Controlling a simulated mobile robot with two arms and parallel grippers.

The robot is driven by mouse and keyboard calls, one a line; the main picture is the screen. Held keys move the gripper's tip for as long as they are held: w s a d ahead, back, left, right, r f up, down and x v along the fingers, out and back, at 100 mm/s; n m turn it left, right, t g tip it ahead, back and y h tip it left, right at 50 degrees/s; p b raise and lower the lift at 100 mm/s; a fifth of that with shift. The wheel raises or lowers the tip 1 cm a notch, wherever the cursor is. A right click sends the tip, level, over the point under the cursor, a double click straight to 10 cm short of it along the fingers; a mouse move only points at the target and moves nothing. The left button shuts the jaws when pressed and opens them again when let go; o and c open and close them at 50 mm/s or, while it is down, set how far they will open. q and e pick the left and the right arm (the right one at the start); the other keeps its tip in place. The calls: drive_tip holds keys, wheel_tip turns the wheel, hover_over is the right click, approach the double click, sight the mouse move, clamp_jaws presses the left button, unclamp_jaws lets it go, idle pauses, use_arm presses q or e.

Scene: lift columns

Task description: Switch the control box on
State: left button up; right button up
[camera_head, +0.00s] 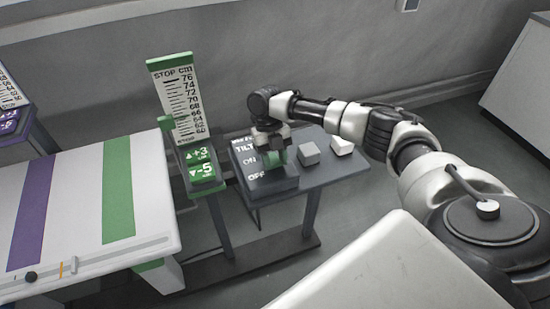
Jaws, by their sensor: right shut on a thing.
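The control box (262,187) is a dark grey box on a small grey table, with white labels that read "ON" and "OFF" on its left part and "TILT" at the back. My right gripper (272,147) points down over the top of the box. It is shut on a green switch piece (278,156), which shows partly between and below the fingers. The gripper hides much of this piece, and I cannot tell its exact setting. My left gripper is not in view.
Two small blocks, one grey (310,154) and one white (342,146), are on the small table (325,174) right of the box. A height scale (178,100) with green "+3" and "-5" buttons (201,164) stands left. A white striped table (75,215) fills the left.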

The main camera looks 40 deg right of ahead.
drive_tip(key=o, duration=0.9)
drive_tip(key=b+v, duration=0.1)
drive_tip(key=v, duration=1)
drive_tip(key=shift+f, duration=0.1)
